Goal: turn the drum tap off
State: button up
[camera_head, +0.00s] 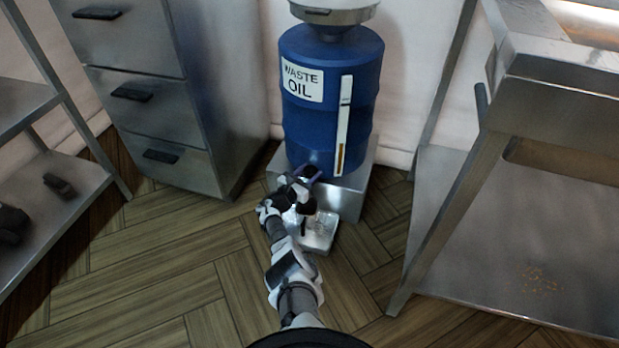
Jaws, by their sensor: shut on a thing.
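A blue drum (328,118) labelled "WASTE OIL" stands upright on a metal stand (349,197) against the back wall. A pale gauge strip (343,125) runs down its front. The tap (308,172) sits low on the drum's front and is mostly hidden by my gripper; its handle angle is hard to tell. My gripper (304,183) is at the tap, and its jaws are shut on the tap's handle. My arm reaches up to it from the bottom of the picture.
A small pale tray (318,232) lies on the floor below the tap. A metal drawer cabinet (165,90) stands left of the drum. A steel table (540,110) with a lower shelf stands right. A shelf rack (60,185) is at far left. Wooden floor between is clear.

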jog(key=o, duration=1)
jog(key=shift+s+a+p, duration=0.3)
jog(key=shift+s+p, duration=0.1)
jog(key=shift+p, duration=0.1)
jog(key=p+v, duration=0.5)
jog(key=v, duration=0.8)
jog(key=shift+w, duration=0.1)
